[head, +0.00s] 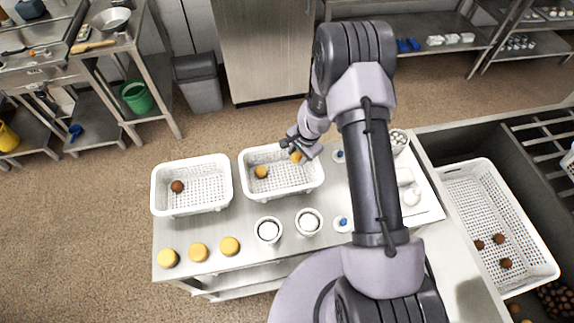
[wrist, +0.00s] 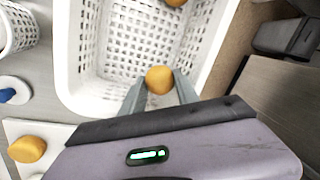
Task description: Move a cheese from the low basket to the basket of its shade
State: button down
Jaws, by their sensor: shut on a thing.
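My gripper (head: 296,155) is shut on a yellow cheese (wrist: 158,80), held over the right end of the middle white basket (head: 283,191). That basket also shows below the fingers in the wrist view (wrist: 90,95). Another yellow cheese (head: 261,172) lies inside it, partly cut off at the top of the wrist view (wrist: 175,2). The left white basket (head: 191,208) holds one brown cheese (head: 177,186). The low basket (head: 452,215), at the right, holds brown cheeses (head: 505,263). The held cheese's height above the basket floor is hard to judge.
Yellow cheeses (head: 198,252) stand in a row along the table's front left. Two white cups (head: 268,232) stand in front of the middle basket. My arm hides part of the table.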

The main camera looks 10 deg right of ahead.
aim_at(298, 162)
notch_tip(298, 162, down, 4)
jog(key=shift+s+r+b, duration=0.15)
jog(key=shift+b, duration=0.35)
jog(key=shift+f, duration=0.2)
jog(key=shift+r, duration=0.1)
jog(key=shift+f, duration=0.25)
jog(key=c, duration=1.2)
grip_release()
jog(key=shift+r, duration=0.1)
